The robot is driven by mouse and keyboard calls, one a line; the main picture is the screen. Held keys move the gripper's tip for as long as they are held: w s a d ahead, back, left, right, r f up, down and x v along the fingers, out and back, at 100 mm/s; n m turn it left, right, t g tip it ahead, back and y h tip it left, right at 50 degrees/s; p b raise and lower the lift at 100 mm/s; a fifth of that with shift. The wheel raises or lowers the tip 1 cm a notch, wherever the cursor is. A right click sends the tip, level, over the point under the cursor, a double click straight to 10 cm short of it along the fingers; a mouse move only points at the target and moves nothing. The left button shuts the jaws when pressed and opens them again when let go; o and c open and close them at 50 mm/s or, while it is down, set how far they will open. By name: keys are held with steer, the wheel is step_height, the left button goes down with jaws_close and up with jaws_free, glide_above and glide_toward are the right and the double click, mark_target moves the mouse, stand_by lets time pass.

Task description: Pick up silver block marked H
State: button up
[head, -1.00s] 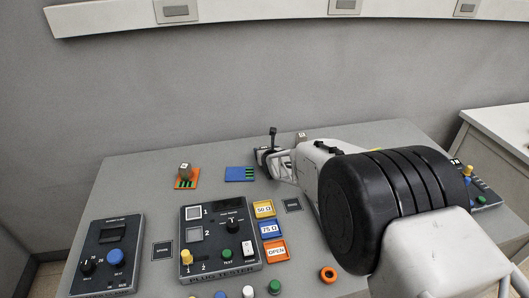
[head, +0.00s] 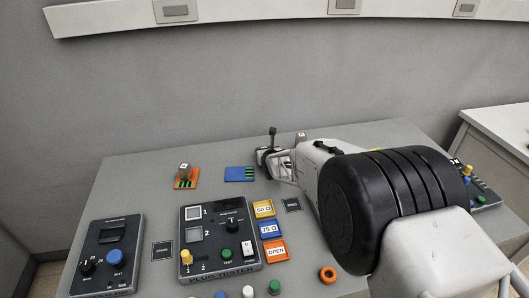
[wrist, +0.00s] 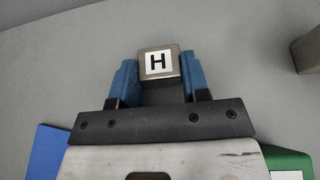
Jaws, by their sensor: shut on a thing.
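The silver block marked H (wrist: 159,64) shows in the wrist view, its white label with a black H facing the camera. My gripper (wrist: 159,76) has its two blue fingers on either side of the block and is shut on it. In the head view my gripper (head: 270,160) is at the far part of the table, mostly hidden by my arm, and the block cannot be made out there. Whether the block touches the table is hard to tell.
A second block (head: 184,168) stands on the orange pad (head: 186,183) at left. Another block (head: 301,136) is behind my arm. A blue pad (head: 240,174) lies left of my gripper. The plug tester (head: 220,240) and coloured tiles (head: 268,229) are nearer.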

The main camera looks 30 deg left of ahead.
steer(key=shift+r, duration=0.15)
steer(key=shift+r, duration=1.45)
steer(key=shift+s+d+r, duration=0.1)
steer(key=shift+d+r, duration=0.05)
steer(key=shift+r, duration=0.1)
steer(key=shift+s+d+r, duration=0.25)
steer(key=shift+s+d, duration=1.5)
steer(key=shift+s, duration=0.15)
steer(key=shift+s+d+r, duration=0.2)
steer(key=shift+s+d, duration=1.6)
steer(key=shift+s, duration=0.15)
steer(key=shift+s+d+r, duration=0.25)
steer(key=shift+s+d, duration=1.5)
steer(key=shift+s, duration=0.15)
